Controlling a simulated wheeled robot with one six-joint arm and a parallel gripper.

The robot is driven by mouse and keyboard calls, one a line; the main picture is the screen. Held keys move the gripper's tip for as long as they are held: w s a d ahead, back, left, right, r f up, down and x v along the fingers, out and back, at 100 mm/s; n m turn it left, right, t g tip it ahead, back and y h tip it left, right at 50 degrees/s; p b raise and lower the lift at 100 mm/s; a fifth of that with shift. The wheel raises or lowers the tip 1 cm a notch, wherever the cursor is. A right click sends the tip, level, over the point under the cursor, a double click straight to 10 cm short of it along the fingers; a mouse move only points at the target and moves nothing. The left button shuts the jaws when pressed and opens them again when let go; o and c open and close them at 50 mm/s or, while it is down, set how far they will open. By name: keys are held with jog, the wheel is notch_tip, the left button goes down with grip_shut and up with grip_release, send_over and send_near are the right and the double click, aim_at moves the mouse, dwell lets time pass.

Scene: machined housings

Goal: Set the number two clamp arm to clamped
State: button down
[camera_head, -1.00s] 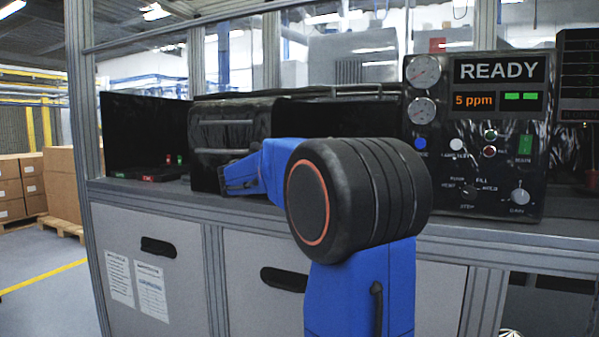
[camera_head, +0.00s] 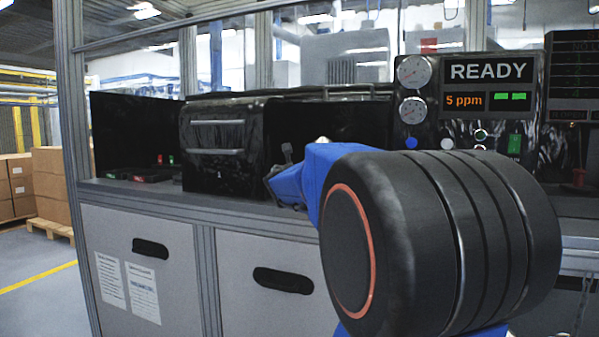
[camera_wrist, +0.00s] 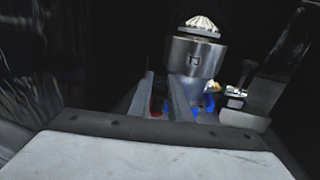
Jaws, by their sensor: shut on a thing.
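In the wrist view, the two grey fingers of my gripper (camera_wrist: 163,95) stand close together. A small patch of red, apparently part of a clamp arm (camera_wrist: 157,106), shows between them; the rest of it is hidden, and I cannot read its number. Just right of the fingers stands a metal cylinder (camera_wrist: 193,62) with dark marking and a ribbed pale top. A second clamp-like lever (camera_wrist: 241,80) stands upright farther right on a grey block. In the head view, my gripper (camera_head: 272,180) is small and partly hidden at the opening of the dark enclosure, below a small grey lever (camera_head: 287,152).
The dark enclosure (camera_head: 222,150) surrounds the work area, and its inside is very dark. A control panel (camera_head: 465,105) reading READY stands to the right. Grey cabinet doors (camera_head: 140,260) are below.

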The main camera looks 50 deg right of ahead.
jog(key=shift+s+d+r+n+t+y, duration=0.1)
jog(key=shift+d+n+t+y, duration=0.2)
jog(key=shift+n+t+y, duration=0.35)
dwell(0.5)
jog(key=c, duration=1.6)
grip_release()
jog(key=shift+c, duration=0.2)
jog(key=v, duration=1.7)
jog(key=shift+s+f, duration=0.2)
jog(key=shift+a, duration=0.15)
